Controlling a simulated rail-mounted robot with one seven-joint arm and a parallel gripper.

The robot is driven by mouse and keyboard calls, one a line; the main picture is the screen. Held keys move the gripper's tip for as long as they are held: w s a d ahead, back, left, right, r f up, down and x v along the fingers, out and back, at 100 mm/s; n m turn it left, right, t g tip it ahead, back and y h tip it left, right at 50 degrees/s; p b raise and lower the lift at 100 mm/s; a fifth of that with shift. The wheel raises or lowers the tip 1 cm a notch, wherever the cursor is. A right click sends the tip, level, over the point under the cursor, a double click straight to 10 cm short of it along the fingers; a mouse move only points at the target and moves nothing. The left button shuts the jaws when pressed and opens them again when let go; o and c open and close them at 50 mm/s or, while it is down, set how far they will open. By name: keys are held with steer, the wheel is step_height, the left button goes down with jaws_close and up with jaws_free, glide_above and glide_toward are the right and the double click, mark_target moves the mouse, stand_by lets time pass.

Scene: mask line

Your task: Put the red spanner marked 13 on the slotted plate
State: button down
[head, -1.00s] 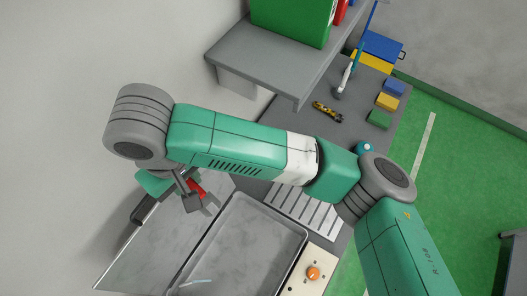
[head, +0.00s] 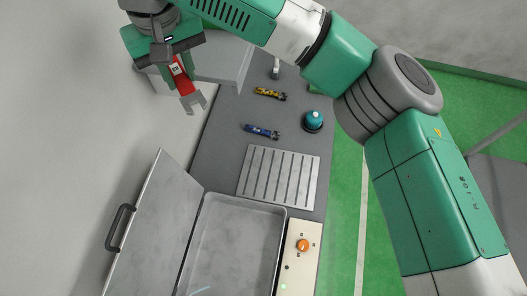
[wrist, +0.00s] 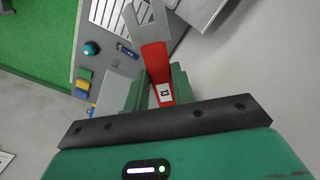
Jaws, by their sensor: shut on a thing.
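My gripper (head: 170,62) is shut on a red spanner (head: 184,86) at the upper left of the head view. The spanner's grey open-jaw end points away from the fingers, down and to the right. In the wrist view the red spanner (wrist: 155,62) sticks out between the gripper fingers (wrist: 158,88). A white label on its handle carries a number that I cannot read for sure. The slotted plate (head: 278,178) lies on the grey bench, to the right of and below the spanner in the head view, apart from it. The plate's top is bare.
A metal basin (head: 283,225) with a raised lid (head: 150,225) and an orange-knobbed panel (head: 309,262) stand nearer.

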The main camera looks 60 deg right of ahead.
steer(key=s+d+r+m+b, duration=0.1)
steer(key=s+d+m, duration=0.1)
steer(key=d, duration=0.5)
steer(key=s+d+r+m, duration=0.2)
steer(key=d, duration=0.4)
steer(key=s+d+f+m+b, duration=0.3)
steer(key=d+f, duration=0.4)
steer(key=f, duration=0.1)
steer(key=m+b, duration=0.6)
steer(key=b, duration=0.6)
glide_toward(279, 176)
step_height(279, 176, down, 6)
steer(key=shift+f+b, duration=0.2)
steer(key=shift+b, duration=0.55)
steer(key=shift+f, duration=0.2)
steer(key=c, duration=1.2)
jaws_free()
steer(key=shift+o, duration=0.2)
step_height(279, 176, up, 12)
steer(key=p, duration=0.1)
steer(key=shift+r, duration=0.2)
